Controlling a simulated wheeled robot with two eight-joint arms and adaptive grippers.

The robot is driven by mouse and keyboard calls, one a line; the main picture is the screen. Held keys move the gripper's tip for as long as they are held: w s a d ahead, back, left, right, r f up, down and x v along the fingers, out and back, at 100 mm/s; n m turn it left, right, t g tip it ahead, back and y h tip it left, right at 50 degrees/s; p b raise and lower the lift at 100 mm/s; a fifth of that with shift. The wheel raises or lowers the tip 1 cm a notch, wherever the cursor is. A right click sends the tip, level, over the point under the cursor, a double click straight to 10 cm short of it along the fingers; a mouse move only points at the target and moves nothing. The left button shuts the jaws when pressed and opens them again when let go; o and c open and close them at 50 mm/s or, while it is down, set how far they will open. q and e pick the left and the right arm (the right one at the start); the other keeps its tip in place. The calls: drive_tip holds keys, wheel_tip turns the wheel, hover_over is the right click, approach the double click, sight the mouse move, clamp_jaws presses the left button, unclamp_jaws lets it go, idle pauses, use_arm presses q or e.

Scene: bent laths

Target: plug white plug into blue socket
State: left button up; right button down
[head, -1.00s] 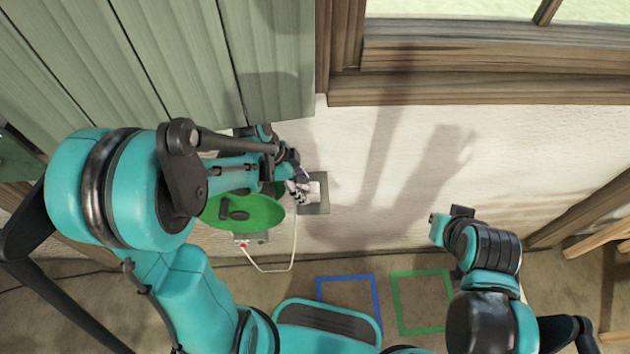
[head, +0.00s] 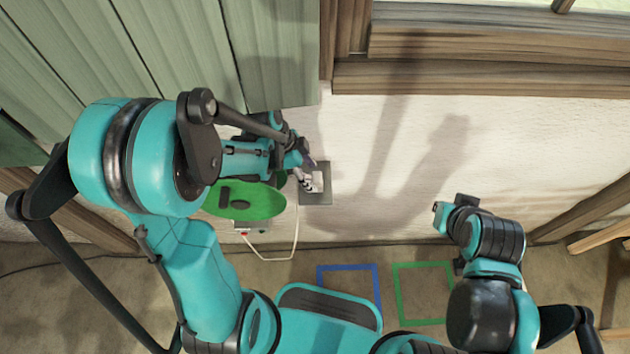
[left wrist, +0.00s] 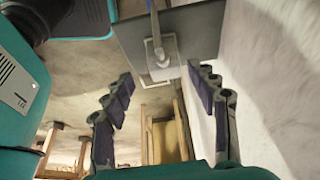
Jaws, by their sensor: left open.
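A grey plate (head: 324,194) is fixed to the pale wall, and it also shows at the top of the left wrist view (left wrist: 205,28). A small white plug (left wrist: 158,62) shows in front of this plate in the left wrist view, with a thin cord running up from it. I cannot tell whether it is seated. No blue socket face can be made out. My left gripper (left wrist: 160,82) is open, its fingers spread to either side below the plug. In the head view the left gripper (head: 308,176) is at the plate and partly hides it. My right gripper (head: 454,206) hangs away at the right.
A green disc (head: 245,202) is below my left forearm, above a small box (head: 250,228) with a white cable (head: 296,236). Blue (head: 348,266) and green (head: 423,265) square outlines lie on the floor. Green shutters (head: 270,60) and a window sill (head: 480,78) are above.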

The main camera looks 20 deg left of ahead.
sight(313, 177)
use_arm(q)
drive_tip(key=b+x, duration=0.2)
drive_tip(key=x, duration=0.1)
drive_tip(key=b+x, duration=0.1)
drive_tip(key=x, duration=0.1)
drive_tip(key=shift+w+a+f, duration=0.2)
drive_tip(key=shift+w, duration=0.1)
drive_tip(key=c, duration=1.2)
